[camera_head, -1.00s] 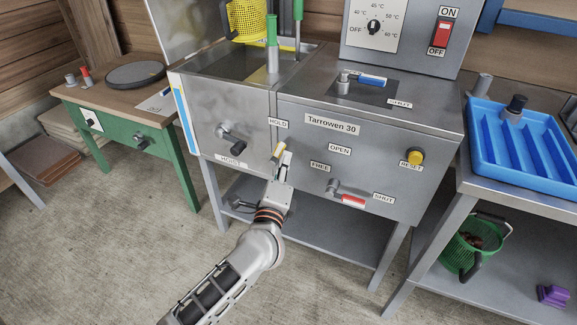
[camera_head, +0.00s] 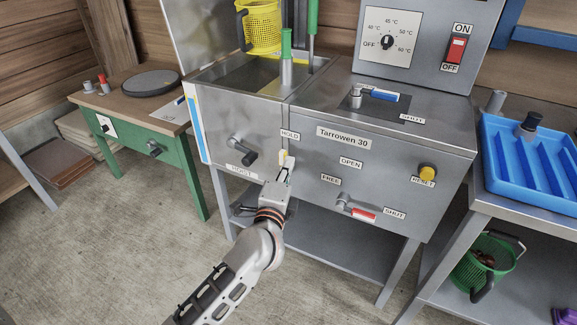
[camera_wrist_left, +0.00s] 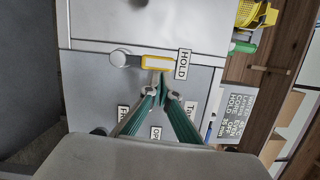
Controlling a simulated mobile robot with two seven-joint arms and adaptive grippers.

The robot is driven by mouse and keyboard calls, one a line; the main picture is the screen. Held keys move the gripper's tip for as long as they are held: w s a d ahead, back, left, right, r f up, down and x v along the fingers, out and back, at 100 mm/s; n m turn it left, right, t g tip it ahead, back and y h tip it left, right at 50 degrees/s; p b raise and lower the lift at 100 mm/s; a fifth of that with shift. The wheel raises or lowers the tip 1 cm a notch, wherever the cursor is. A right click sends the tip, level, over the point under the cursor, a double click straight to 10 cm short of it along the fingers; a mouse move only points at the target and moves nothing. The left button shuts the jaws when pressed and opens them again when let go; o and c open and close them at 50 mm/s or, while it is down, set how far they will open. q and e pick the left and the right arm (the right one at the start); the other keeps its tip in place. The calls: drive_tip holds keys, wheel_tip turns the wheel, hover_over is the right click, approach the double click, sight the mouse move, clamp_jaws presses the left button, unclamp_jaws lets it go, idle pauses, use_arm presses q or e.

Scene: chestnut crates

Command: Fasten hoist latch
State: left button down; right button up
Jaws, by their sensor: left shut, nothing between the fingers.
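The hoist latch is a yellow-handled lever (camera_head: 283,157) on the steel cabinet front, below the HOLD label (camera_head: 290,134). In the left wrist view the yellow lever (camera_wrist_left: 154,61) runs from its round grey pivot to beside the HOLD label (camera_wrist_left: 183,64), so it stands about upright, pointing at HOLD. My left gripper (camera_head: 285,172) is at the lever, partly covering its lower part in the head view. In the left wrist view its green-padded fingers (camera_wrist_left: 160,92) are shut and empty, tips close beside the handle; contact is unclear. My right gripper is not in view.
A black-handled crank (camera_head: 244,150) sits left of the latch above the HOIST label. Right of it are the FREE label (camera_head: 331,180), a red-handled valve (camera_head: 361,213) and a yellow reset button (camera_head: 428,172). A yellow basket (camera_head: 262,28) hangs over the tank.

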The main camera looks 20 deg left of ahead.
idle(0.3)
use_arm(q)
drive_tip(key=s+d, duration=0.6)
drive_tip(key=s, duration=0.4)
drive_tip(key=shift+b, duration=0.45)
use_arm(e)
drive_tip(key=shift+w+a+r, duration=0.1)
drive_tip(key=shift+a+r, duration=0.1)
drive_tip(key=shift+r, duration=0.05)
